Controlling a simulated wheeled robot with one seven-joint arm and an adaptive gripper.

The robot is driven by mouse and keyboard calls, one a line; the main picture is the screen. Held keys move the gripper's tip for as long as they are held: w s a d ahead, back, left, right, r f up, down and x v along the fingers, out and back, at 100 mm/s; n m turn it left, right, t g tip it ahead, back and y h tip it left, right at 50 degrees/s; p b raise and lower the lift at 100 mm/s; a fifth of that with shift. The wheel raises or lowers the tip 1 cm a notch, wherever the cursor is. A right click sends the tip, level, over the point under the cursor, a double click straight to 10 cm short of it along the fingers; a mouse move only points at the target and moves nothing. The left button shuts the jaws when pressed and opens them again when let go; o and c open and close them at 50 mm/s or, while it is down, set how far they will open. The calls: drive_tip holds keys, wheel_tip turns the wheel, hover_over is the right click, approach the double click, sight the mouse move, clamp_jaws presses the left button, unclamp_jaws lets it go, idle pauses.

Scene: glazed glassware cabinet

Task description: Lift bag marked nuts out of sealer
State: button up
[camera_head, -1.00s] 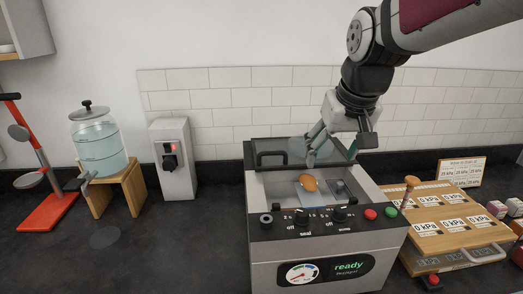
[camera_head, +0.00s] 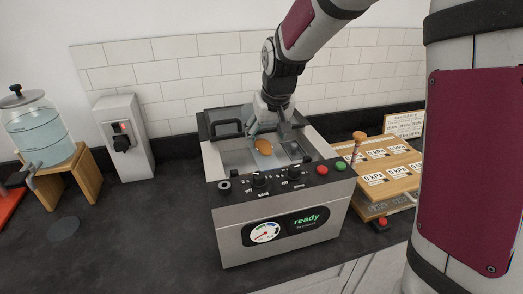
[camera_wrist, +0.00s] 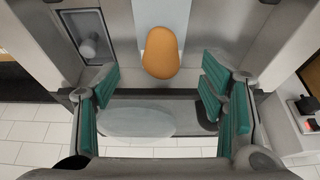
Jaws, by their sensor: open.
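The sealer (camera_head: 285,225) is a grey box with a raised clear lid (camera_head: 222,124) and an open chamber. In the chamber lies an orange-brown oval item (camera_head: 263,147), on a pale blue strip (camera_wrist: 164,16) in the wrist view. No bag outline or "nuts" marking is readable on it. A second, grey item (camera_wrist: 87,48) lies in a pale rectangle at the wrist view's upper left. My gripper (camera_head: 268,127) is over the back of the chamber, close to the orange item. In the wrist view its teal-padded fingers (camera_wrist: 160,92) are wide apart, with nothing clasped between them.
A wall switch box (camera_head: 124,137) and water jar (camera_head: 36,130) stand left.

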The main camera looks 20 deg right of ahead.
sight(264, 147)
drive_tip(key=shift+p+x, duration=0.55)
drive_tip(key=shift+x, duration=1.95)
drive_tip(key=c, duration=1.3)
